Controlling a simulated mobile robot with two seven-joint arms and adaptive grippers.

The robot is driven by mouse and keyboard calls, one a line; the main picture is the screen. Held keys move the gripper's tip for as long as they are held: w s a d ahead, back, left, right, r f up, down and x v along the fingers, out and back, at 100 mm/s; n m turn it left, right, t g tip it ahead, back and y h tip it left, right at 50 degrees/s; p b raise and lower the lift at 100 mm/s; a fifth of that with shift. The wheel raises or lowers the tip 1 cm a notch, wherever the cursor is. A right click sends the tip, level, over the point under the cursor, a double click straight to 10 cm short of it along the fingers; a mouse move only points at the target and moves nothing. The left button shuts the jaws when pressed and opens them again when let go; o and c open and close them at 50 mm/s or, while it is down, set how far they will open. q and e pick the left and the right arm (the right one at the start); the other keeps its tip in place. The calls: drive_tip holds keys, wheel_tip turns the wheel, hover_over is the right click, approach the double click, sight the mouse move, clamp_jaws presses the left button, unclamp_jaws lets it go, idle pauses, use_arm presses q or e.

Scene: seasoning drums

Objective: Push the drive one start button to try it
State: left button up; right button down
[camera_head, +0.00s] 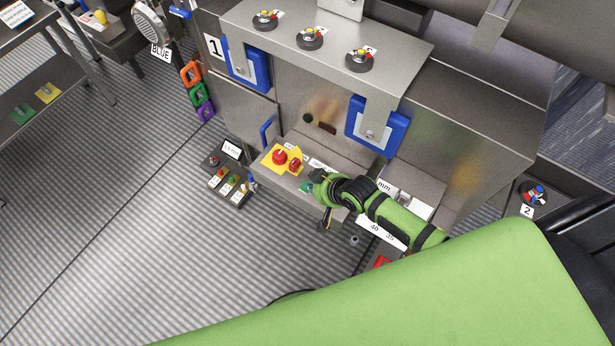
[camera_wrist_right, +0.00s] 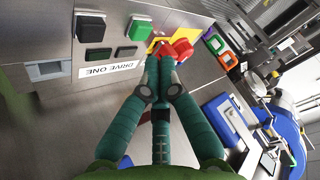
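The "DRIVE ONE" label (camera_wrist_right: 110,70) is on a grey metal panel in the right wrist view. A square green button (camera_wrist_right: 139,29) and a black button (camera_wrist_right: 90,30) sit beside it, with a second dark button (camera_wrist_right: 97,55) nearer the label. My right gripper (camera_wrist_right: 161,58) has its teal fingers together with nothing between them. Its tips appear just beside the green button; I cannot tell whether they touch anything. In the head view my right gripper (camera_head: 318,184) is over the sloped control panel and hides part of it. My left gripper is not in view.
A red mushroom button (camera_head: 279,157) on yellow and a red-yellow switch (camera_head: 295,166) are close by on the panel. Blue-framed guards (camera_head: 376,127) hang above. A small button box (camera_head: 230,187) stands left of the panel. Open floor (camera_head: 150,240) lies at left.

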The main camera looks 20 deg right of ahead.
drive_tip(key=shift+w+r+t, duration=0.5)
drive_tip(key=shift+w+r, duration=1.35)
drive_tip(key=shift+r, duration=0.55)
drive_tip(key=shift+y, duration=0.4)
wheel_tip(320, 180, down, 7)
drive_tip(key=b, duration=0.6)
drive_tip(key=shift+a, duration=0.15)
use_arm(q)
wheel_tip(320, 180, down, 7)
drive_tip(key=b, duration=0.1)
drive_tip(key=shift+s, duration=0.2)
use_arm(e)
drive_tip(key=shift+f, duration=0.9)
use_arm(q)
drive_tip(key=shift+b, duration=0.3)
use_arm(e)
drive_tip(key=shift+f, duration=0.15)
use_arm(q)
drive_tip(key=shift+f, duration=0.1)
use_arm(e)
drive_tip(key=shift+f, duration=0.25)
